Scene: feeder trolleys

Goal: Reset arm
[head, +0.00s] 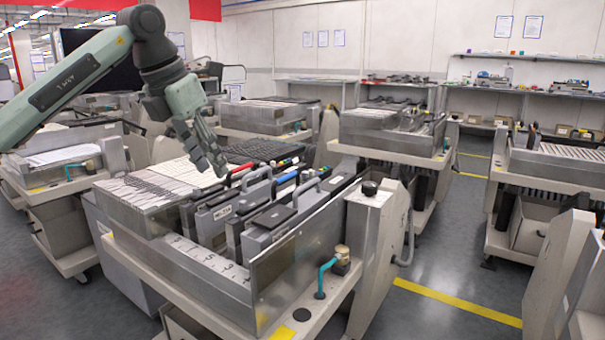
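My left arm reaches in from the upper left. Its grey-green gripper (208,160) hangs fingers down above the nearest feeder trolley (205,261), near the back of its row of feeders. The fingers overlap from this angle, so I cannot tell whether they are apart or closed. I see no object clearly held in them. Several grey feeders (270,222) with handles stand in the trolley's front slots, in front of and below the gripper. My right gripper is not in view.
More feeder trolleys stand behind (395,133), at the left (65,180) and at the right (560,165). Wall shelves (530,90) hold small items at the back right. Open grey floor with yellow lines (455,302) lies right of the nearest trolley.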

